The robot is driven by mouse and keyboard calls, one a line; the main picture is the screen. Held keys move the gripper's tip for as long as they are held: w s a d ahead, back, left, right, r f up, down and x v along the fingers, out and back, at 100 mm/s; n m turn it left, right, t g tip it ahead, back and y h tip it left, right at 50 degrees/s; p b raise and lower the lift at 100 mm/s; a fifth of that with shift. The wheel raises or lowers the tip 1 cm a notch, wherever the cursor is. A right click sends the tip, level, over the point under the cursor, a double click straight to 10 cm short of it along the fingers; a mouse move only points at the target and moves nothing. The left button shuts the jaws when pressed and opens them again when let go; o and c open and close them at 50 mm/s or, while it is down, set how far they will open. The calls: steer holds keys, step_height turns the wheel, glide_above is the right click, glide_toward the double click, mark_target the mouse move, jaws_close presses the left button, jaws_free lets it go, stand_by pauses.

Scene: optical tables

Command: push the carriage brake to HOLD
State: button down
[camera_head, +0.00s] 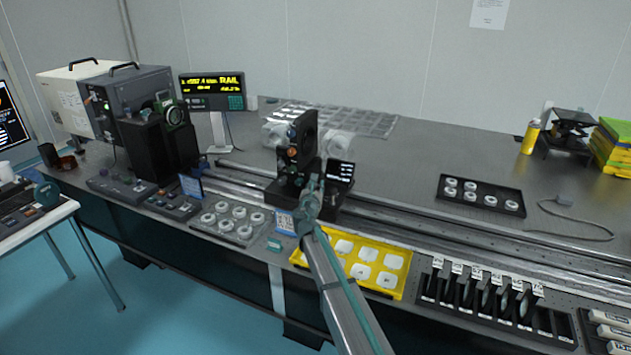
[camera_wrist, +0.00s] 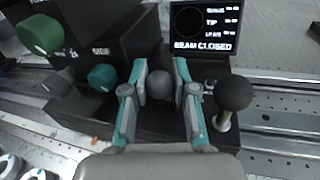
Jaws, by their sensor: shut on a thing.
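The carriage (camera_head: 290,192) sits on the long rail, with a dark upright mount on it. My gripper (camera_head: 312,188) is at its front side. I cannot tell from any readable label which knob is the brake, and no HOLD mark is legible. A small screen (camera_wrist: 205,30) behind reads BEAM CLOSED.
A teal knob (camera_wrist: 102,77), a dark grey knob (camera_wrist: 57,82) and a green knob (camera_wrist: 40,34) lie left of the fingers. The rail (camera_head: 400,215) runs on to the right. A yellow tray (camera_head: 398,262) and a clear tray of rings (camera_head: 226,228) lie in front.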

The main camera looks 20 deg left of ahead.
steer(key=p, duration=0.2)
steer(key=r+g+p, duration=0.1)
steer(key=p, duration=0.2)
steer(key=shift+w+r, duration=0.1)
steer(key=shift+w, duration=0.2)
steer(key=g+p, duration=0.1)
steer(key=p, duration=0.4)
steer(key=shift+w+h, duration=0.25)
steer(key=shift+h, duration=0.05)
steer(key=w+m+g+p, duration=0.1)
steer(key=g+p, duration=0.1)
steer(key=p, duration=0.4)
steer(key=shift+w+f+g+p, duration=0.25)
steer(key=shift+w+g+p, duration=0.25)
steer(key=shift+g, duration=0.4)
steer(key=g, duration=0.1)
steer(key=w+g, duration=0.1)
steer(key=shift+w+f+m+g, duration=0.15)
steer(key=shift+w+m+g, duration=0.05)
steer(key=shift+m+g, duration=0.1)
steer(key=shift+w+d+f+g, duration=0.1)
steer(key=shift+w+f+g, duration=0.15)
steer(key=shift+g, duration=0.35)
steer(key=shift+w+f+g, duration=0.1)
steer(key=shift+w+g, duration=0.15)
steer(key=shift+g, duration=0.35)
